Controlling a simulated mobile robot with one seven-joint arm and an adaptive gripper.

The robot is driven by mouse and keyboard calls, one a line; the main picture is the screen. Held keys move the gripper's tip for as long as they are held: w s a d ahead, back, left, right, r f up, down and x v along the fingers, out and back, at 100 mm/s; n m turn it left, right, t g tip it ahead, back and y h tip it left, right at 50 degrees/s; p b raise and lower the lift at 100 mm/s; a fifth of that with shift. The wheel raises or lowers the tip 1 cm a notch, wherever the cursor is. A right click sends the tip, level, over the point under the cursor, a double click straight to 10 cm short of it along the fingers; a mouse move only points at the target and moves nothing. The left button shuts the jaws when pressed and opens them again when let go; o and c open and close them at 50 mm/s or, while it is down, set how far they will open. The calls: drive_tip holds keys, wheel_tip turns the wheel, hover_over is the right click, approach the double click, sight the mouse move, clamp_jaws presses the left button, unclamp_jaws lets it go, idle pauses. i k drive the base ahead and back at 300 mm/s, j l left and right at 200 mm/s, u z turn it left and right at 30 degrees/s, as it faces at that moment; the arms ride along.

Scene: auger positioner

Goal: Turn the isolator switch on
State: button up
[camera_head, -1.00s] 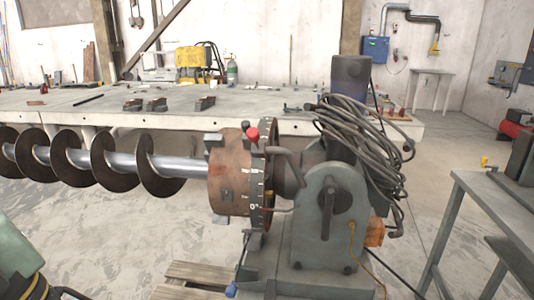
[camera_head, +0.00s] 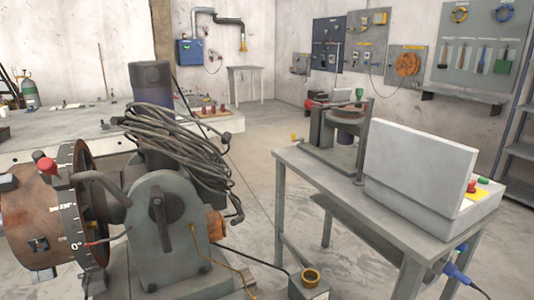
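I cannot pick out the isolator switch with certainty. A pale control box (camera_head: 420,168) stands on the grey metal table at the right, its tall panel seen from behind or the side. A red button (camera_head: 471,186), a green button (camera_head: 483,180) and a yellow patch (camera_head: 476,195) show at its right end. The grey positioner (camera_head: 165,235) with its rusty chuck (camera_head: 40,222) stands at the left, with a coil of black cable (camera_head: 180,145) over it. My gripper is not in view.
The metal table (camera_head: 345,205) also carries a dark stand (camera_head: 335,140). Blue connectors (camera_head: 457,272) hang by its right end. Tool boards (camera_head: 478,50) and a blue wall box (camera_head: 190,52) are behind.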

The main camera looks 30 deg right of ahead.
sight(471, 189)
drive_tip(key=z, duration=1.8)
drive_tip(key=i+l+z, duration=0.55)
drive_tip(key=i+j, duration=0.2)
drive_tip(key=i, duration=0.25)
drive_tip(key=i+j, duration=0.25)
drive_tip(key=i, duration=0.15)
